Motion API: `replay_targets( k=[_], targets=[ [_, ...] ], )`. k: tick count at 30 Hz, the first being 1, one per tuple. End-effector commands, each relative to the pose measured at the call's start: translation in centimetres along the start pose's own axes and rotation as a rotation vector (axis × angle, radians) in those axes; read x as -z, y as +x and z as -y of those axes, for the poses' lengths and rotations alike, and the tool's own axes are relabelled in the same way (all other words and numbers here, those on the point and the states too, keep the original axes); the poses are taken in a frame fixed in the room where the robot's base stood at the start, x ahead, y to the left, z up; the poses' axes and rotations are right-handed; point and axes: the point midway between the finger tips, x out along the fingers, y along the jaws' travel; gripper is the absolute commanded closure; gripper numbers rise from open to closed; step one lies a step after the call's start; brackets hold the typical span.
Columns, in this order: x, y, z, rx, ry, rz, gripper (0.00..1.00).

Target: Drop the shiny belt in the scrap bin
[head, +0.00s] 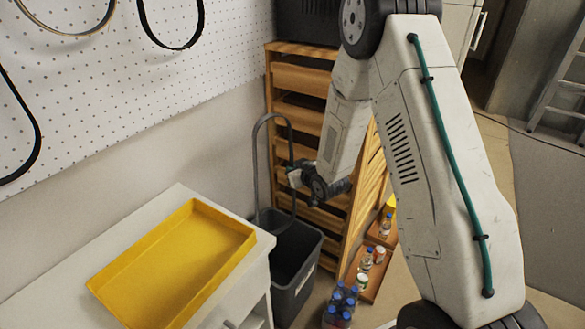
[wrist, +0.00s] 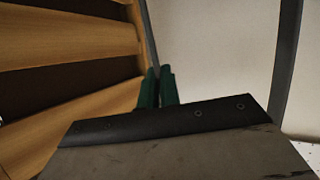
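A grey belt loop (head: 272,117) stands upright above the scrap bin, a dark grey open bin (head: 287,294) on the floor. The belt's lower part reaches down to the bin's mouth, where I cannot tell how deep it hangs. My gripper (head: 293,176) is at the belt's right side, above the bin. In the wrist view the green fingertips (wrist: 158,88) are close together and meet the belt's near strand (wrist: 152,38). They appear shut on it. The far strand (wrist: 289,62) runs down at the right.
A yellow tray (head: 248,233) lies on a white cabinet (head: 262,245) left of the bin. A wooden slatted rack (head: 300,78) stands behind and right of it. Several bottles (head: 342,305) stand on the floor at right. Black belts (head: 201,25) hang on the pegboard (head: 110,75).

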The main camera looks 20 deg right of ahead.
Motion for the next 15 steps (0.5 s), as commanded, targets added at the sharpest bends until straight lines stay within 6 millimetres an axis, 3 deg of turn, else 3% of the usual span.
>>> replay_targets(
  k=[15],
  targets=[
    [-4.4,1.9,0.5,0.001,0.0,0.0,1.0]
  ],
)
